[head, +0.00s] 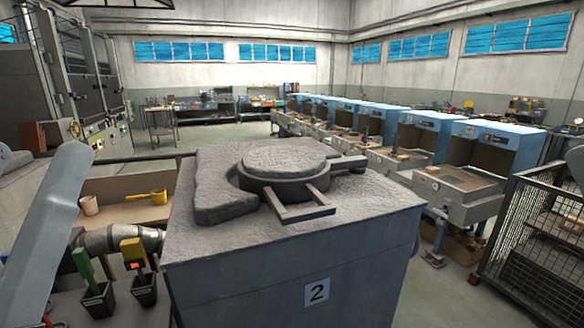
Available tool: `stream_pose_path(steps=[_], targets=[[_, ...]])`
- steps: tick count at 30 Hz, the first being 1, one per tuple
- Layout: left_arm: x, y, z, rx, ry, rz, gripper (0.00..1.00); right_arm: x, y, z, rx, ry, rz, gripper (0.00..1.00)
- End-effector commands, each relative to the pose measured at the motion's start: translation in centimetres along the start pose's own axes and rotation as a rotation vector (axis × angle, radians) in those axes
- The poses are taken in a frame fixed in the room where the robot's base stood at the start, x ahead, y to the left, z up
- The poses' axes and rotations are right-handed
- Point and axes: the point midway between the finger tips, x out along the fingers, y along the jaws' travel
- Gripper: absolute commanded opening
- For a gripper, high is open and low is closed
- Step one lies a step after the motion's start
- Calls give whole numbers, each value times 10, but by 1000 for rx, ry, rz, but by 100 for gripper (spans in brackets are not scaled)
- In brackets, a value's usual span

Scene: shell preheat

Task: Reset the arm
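My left arm (45,235) comes in at the left edge as a pale grey link. Its gripper is not in view. A small grey piece at the right edge (576,162) may be part of my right arm; no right gripper shows. In front of me stands a grey block-shaped furnace (290,275) marked with a "2". On its top lies a rough round lid (285,157) in a ring with a flat bar handle (305,213) toward me. A rough grey slab (215,185) lies beside it on the left. Neither gripper touches these.
At left, holders carry a green-handled tool (83,264) and a yellow one (133,252). A wire cage (530,235) stands right; blue-hooded benches (490,140) line up behind.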

Motion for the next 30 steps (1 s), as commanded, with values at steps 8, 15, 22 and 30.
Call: stream_pose_path(steps=[8, 15, 22, 30], targets=[[94, -1, -90, 17, 10, -4, 80, 94, 0, -87, 0, 1, 0, 0], [180, -1, -171, 16, 10, -5, 80, 181, 1, -168, 0, 1, 0, 0], [255, 0, -240, 16, 10, -6, 80, 257, 1, -237, 0, 0, 0, 0], [280, 0, -264, 16, 9, -6, 80, 282, 1, -260, 0, 0, 0, 0]])
